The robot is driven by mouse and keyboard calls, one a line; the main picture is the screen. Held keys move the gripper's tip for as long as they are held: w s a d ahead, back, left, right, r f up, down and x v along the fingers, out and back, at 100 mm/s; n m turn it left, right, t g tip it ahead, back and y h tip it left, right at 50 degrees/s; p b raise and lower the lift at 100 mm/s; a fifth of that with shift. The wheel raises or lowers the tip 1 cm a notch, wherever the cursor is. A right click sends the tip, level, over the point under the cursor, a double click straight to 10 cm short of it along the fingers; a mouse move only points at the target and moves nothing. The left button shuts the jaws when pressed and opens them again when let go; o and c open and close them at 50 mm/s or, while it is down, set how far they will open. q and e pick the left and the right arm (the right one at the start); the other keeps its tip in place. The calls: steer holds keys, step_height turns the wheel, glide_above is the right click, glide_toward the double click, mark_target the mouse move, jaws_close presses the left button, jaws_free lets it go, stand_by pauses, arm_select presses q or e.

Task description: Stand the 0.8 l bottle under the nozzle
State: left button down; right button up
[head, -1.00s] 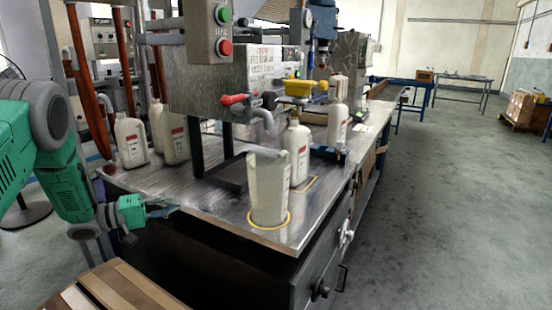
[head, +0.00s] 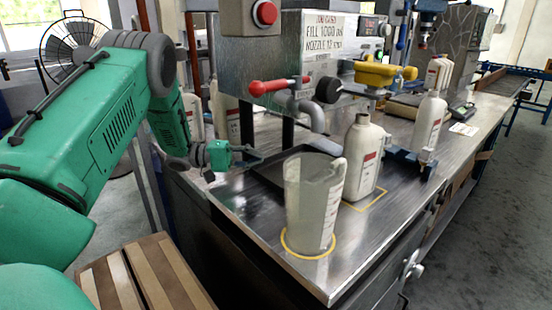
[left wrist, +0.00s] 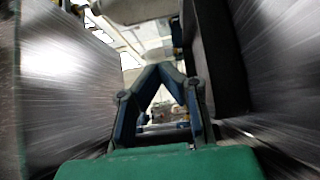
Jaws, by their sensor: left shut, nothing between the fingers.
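The grey bent nozzle pipe (head: 305,108) hangs from the filling machine over a dark tray (head: 268,177); no bottle stands on the tray's visible part. A white bottle with a red label (head: 363,160) stands upright in a yellow square right of the tray. Another white bottle (head: 429,124) stands farther right. I cannot read which bottle is the 0.8 l one. My left gripper (head: 258,157) is shut and empty, low over the bench at the tray's left. Its fingers (left wrist: 160,72) meet at the tips in the left wrist view. My right gripper is out of view.
A translucent jug (head: 312,205) stands in a yellow circle at the bench's front corner. A red-handled lever (head: 275,86) and a yellow valve (head: 385,74) stick out above. More bottles (head: 225,115) stand behind my left arm. A slatted wooden surface (head: 145,280) lies below the bench's left.

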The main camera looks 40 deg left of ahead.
arm_select(q)
steer(key=b+x, duration=0.1)
steer(key=x, duration=0.7)
steer(key=b+x, duration=0.2)
steer(key=x, duration=0.6)
steer(key=shift+w+d+f, duration=0.2)
steer(key=shift+w+d, duration=0.1)
steer(key=d+b, duration=0.1)
steer(key=d, duration=0.3)
steer(key=shift+r, duration=0.15)
steer(key=shift+d, duration=0.35)
steer(key=shift+a, duration=0.25)
steer(key=shift+s+d+r+p, duration=0.1)
steer(key=shift+d+p, duration=0.35)
steer(key=shift+p, duration=0.05)
steer(key=shift+d+p, duration=0.7)
steer(key=shift+p, duration=0.3)
steer(key=shift+s, duration=0.1)
